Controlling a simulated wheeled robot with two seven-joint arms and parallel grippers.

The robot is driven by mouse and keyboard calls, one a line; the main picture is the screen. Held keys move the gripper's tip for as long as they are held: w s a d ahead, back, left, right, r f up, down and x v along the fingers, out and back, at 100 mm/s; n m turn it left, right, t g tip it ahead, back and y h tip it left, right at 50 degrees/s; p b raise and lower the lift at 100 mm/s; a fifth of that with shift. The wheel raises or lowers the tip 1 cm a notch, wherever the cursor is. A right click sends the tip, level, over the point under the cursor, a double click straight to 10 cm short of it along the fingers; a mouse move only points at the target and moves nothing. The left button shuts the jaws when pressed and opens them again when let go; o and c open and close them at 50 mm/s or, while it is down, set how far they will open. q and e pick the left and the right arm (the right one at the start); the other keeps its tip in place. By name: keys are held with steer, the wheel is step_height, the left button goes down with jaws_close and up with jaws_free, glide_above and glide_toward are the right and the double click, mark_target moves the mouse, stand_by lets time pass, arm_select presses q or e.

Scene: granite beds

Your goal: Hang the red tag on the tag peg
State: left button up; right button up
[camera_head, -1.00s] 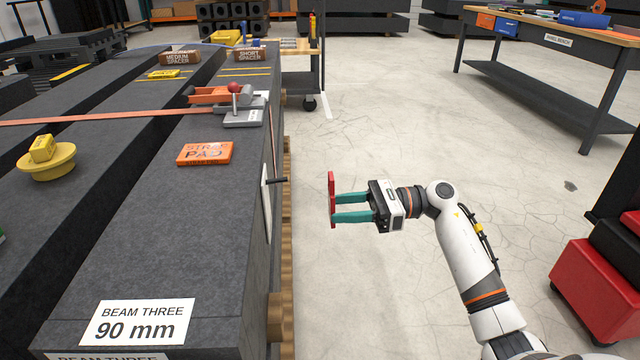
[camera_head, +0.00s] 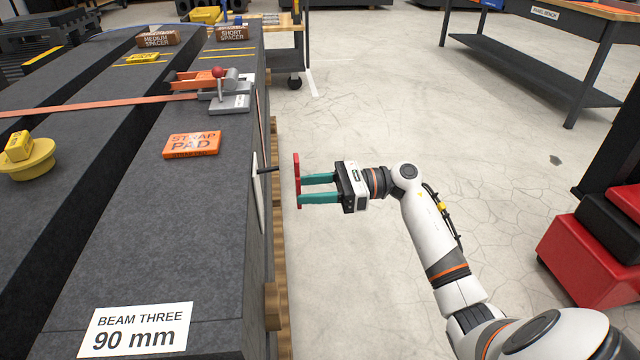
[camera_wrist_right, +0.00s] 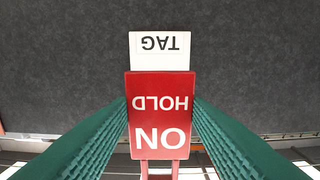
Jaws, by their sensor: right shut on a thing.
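The red tag (camera_head: 297,182) is held upright at the tips of my right gripper (camera_head: 303,189), whose teal fingers are shut on it. In the right wrist view the red tag (camera_wrist_right: 162,113) reads "ON HOLD" upside down between the fingers (camera_wrist_right: 162,130). The tag peg (camera_head: 267,169) is a short dark rod sticking out from a white plate (camera_head: 256,195) on the side of the granite beam. The tag is just right of the peg's tip, with a small gap in the head view. In the wrist view the tag hides the peg; the white "TAG" plate (camera_wrist_right: 160,45) shows beyond it. My left gripper is out of view.
The granite beam (camera_head: 150,235) carries an orange strap pad (camera_head: 192,145), a grey clamp with a red knob (camera_head: 222,90) and a "90 mm" label (camera_head: 135,330). Clear floor (camera_head: 340,290) lies to its right. A red box (camera_head: 585,260) stands at far right.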

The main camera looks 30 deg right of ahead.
steer(key=shift+f+x, duration=0.2)
steer(key=shift+x, duration=0.8)
steer(key=shift+f+x, duration=0.25)
steer(key=shift+x, duration=0.8)
steer(key=shift+f+x, duration=0.2)
steer(key=shift+x, duration=0.8)
steer(key=shift+w, duration=0.1)
steer(key=shift+r, duration=0.1)
steer(key=o, duration=1)
steer(key=shift+o, duration=0.2)
steer(key=p+v, duration=0.2)
steer(key=v, duration=1)
